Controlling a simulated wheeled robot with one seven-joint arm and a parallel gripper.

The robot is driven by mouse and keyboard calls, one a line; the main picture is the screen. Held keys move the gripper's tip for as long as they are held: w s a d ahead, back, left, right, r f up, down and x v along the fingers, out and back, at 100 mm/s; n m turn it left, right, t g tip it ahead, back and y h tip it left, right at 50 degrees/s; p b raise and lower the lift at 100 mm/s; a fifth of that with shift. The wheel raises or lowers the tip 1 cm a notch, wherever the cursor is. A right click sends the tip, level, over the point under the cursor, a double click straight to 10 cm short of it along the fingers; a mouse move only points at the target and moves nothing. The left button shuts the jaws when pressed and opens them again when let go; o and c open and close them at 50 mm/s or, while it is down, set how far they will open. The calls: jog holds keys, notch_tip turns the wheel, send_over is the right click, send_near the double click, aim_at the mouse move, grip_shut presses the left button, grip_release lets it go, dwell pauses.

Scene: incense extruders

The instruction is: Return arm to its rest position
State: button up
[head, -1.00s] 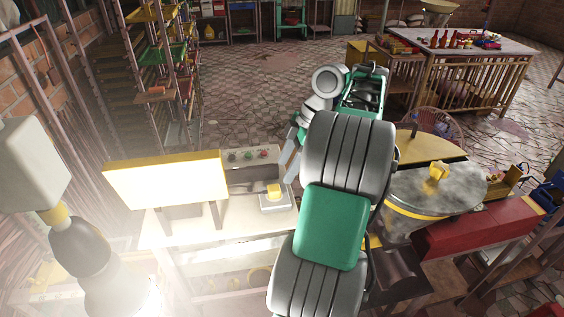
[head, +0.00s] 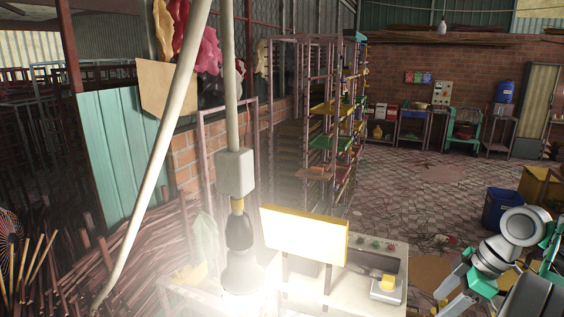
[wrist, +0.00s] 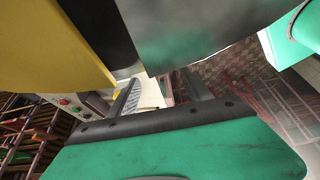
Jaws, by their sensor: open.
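My arm shows at the lower right edge of the head view, with grey links and green covers. My gripper (head: 455,282) hangs at its lower end there, partly cut off by the frame. In the wrist view my gripper (wrist: 162,92) has its two dark fingers spread apart, with nothing between them.
A yellow-edged board (head: 304,236) stands on the worktable. Racks (head: 318,140) stand behind, and a blue bin (head: 502,209) is at the right. Tiled floor (head: 425,170) is free beyond. A large yellow surface (wrist: 45,50) is close in the wrist view.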

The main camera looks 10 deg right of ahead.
jog(key=w+a+m+h+b, duration=0.15)
jog(key=w+a, duration=0.25)
jog(key=a, duration=0.6)
jog(key=w+a+m, duration=0.3)
jog(key=w+a, duration=0.1)
jog(key=a, duration=0.6)
jog(key=s+a+f+m+t+h+b, duration=0.1)
jog(key=s+a+f+m+h, duration=0.1)
jog(key=s+a+f+m, duration=0.4)
jog(key=s+a, duration=0.3)
jog(key=a, duration=0.1)
jog(key=shift+s+f+t+b, duration=0.3)
jog(key=shift+s+t, duration=0.05)
jog(key=shift+t, duration=0.05)
jog(key=shift+m, duration=0.25)
